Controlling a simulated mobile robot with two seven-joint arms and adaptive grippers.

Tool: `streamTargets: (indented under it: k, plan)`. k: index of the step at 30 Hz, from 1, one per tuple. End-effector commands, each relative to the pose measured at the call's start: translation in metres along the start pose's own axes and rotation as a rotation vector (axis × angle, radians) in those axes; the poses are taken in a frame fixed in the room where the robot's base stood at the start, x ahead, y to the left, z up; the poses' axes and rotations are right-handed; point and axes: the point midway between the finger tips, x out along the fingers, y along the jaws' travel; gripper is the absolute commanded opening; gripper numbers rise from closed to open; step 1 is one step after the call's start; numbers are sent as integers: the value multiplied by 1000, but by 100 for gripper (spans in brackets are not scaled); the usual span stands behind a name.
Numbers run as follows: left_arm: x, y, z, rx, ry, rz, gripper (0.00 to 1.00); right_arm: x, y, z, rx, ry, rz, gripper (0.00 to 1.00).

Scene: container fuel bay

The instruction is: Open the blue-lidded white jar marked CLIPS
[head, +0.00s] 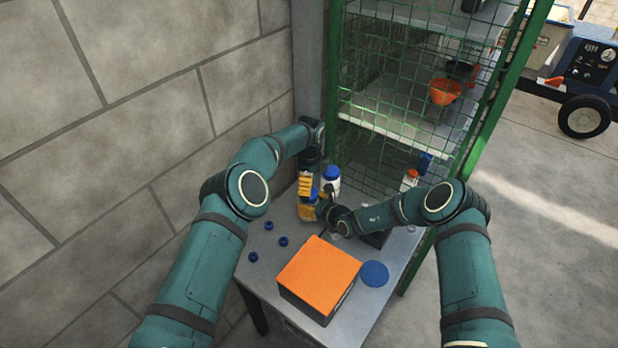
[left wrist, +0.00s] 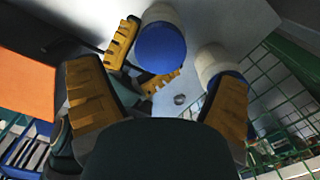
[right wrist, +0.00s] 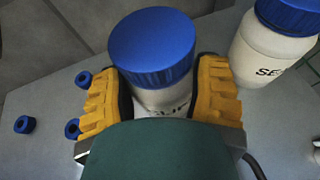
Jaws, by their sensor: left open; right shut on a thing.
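The white jar with a blue lid (right wrist: 152,48) stands between the fingers of my right gripper (right wrist: 164,100), which is shut on its body. Its black lettering is partly hidden by my gripper; "LIP" seems readable. The lid is on the jar. In the left wrist view the lid (left wrist: 160,48) shows between the right gripper's yellow fingers. My left gripper (left wrist: 162,100) is open and empty, its fingers spread, facing the lid from above and apart from it. In the head view the left gripper (head: 306,182) hangs just above the right gripper (head: 309,209), and the two mostly hide the jar.
A second white, blue-lidded jar (right wrist: 275,42), lettered "SE...", stands close beside. Several small blue rings (head: 269,226) lie on the grey table. An orange-topped box (head: 320,265) and a blue disc (head: 375,273) are nearer. A green mesh cage (head: 395,75) and block wall (head: 150,90) stand close.

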Motion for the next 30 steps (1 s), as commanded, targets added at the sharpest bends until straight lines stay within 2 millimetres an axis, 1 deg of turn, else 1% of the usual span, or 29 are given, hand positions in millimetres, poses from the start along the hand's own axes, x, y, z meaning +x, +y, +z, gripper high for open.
streamTargets:
  k: [1, 3, 9, 15, 21, 22, 23, 24, 26, 27, 28, 29, 30]
  plan:
    - [9, 0, 0, -1, 0, 1, 91, 0, 0, -1, 1, 2, 1, 0]
    - [20, 0, 0, -1, 0, 1, 91, 0, 0, -1, 1, 2, 1, 0]
    - [42, 0, 0, -1, 0, 0, 91, 0, 1, -1, 1, 2, 1, 0]
    - [50, 0, 0, 0, -1, -1, 91, 0, 1, -1, 1, 2, 1, 0]
    - [50, 0, 0, 0, -1, -1, 91, 0, 1, -2, 1, 3, 1, 0]
    - [50, 0, 0, 0, -1, -1, 89, 0, 1, -2, 1, 3, 1, 0]
    - [50, 0, 0, 0, -1, -1, 79, 0, 1, -2, 1, 3, 1, 0]
    - [50, 0, 0, 0, -1, -1, 65, 0, 1, -2, 1, 3, 1, 0]
    - [50, 0, 0, 0, -1, -1, 44, 0, 1, -2, 1, 3, 1, 0]
    - [50, 0, 0, 0, -1, -1, 30, 0, 1, -2, 1, 3, 1, 0]
    - [50, 0, 0, 0, -1, -1, 19, 0, 1, -2, 1, 3, 1, 0]
    - [50, 0, 0, 0, -1, -1, 16, 0, 1, -2, 1, 3, 1, 0]
    - [50, 0, 0, 0, -1, 0, 16, 0, 1, -2, 1, 3, 1, 0]
